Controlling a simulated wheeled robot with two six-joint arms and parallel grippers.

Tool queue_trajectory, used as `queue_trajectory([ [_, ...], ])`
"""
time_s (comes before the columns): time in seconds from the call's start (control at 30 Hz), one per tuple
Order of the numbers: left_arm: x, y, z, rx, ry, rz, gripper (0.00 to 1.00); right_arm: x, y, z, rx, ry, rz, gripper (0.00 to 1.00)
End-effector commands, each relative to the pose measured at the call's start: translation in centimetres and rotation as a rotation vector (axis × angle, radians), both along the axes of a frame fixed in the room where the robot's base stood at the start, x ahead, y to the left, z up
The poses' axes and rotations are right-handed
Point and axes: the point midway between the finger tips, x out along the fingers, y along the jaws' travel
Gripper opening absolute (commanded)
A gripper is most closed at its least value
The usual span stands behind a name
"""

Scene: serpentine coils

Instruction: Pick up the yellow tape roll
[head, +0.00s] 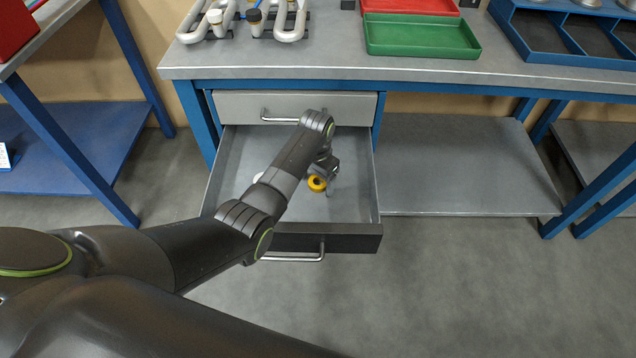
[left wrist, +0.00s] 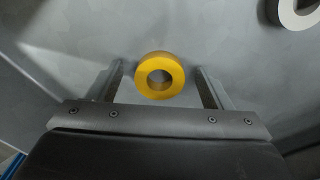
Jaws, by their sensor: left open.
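The yellow tape roll (head: 317,184) lies flat in the open lower drawer of the workbench, partly hidden by my arm in the head view. In the left wrist view the yellow tape roll (left wrist: 160,75) shows whole, with its dark round hole. My left gripper (head: 329,183) is reaching down into the drawer close to the roll. Its two fingers (left wrist: 158,88) are spread apart and empty, one to each side of the roll in the picture. I cannot tell the exact height gap between fingers and roll. My right gripper is not in view.
The drawer (head: 365,185) has walls around the gripper and a dark front panel with a handle. A white ring (left wrist: 297,14) lies in it, apart from the yellow roll. The closed upper drawer (head: 345,107) and the bench top (head: 335,68) are just beyond.

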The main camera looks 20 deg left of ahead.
Motion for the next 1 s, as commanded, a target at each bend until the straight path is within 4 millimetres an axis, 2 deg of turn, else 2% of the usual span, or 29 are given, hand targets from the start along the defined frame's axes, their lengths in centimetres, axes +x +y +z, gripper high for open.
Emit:
queue_trajectory([
  [0.07,0.0,0.0,0.0,0.000,0.000,0.000,0.69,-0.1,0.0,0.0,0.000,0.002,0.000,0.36],
  [0.4,0.0,0.0,0.1,0.000,0.000,0.000,0.26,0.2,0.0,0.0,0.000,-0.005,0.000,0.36],
  [0.67,0.1,0.0,0.4,-0.001,-0.002,0.000,0.26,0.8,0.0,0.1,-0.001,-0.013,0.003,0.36],
  [0.77,0.1,0.0,1.7,-0.001,-0.004,0.000,0.26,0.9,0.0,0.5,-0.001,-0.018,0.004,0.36],
  [1.0,0.2,0.0,6.6,0.000,-0.005,0.000,0.26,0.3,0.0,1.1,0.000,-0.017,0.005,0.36],
])
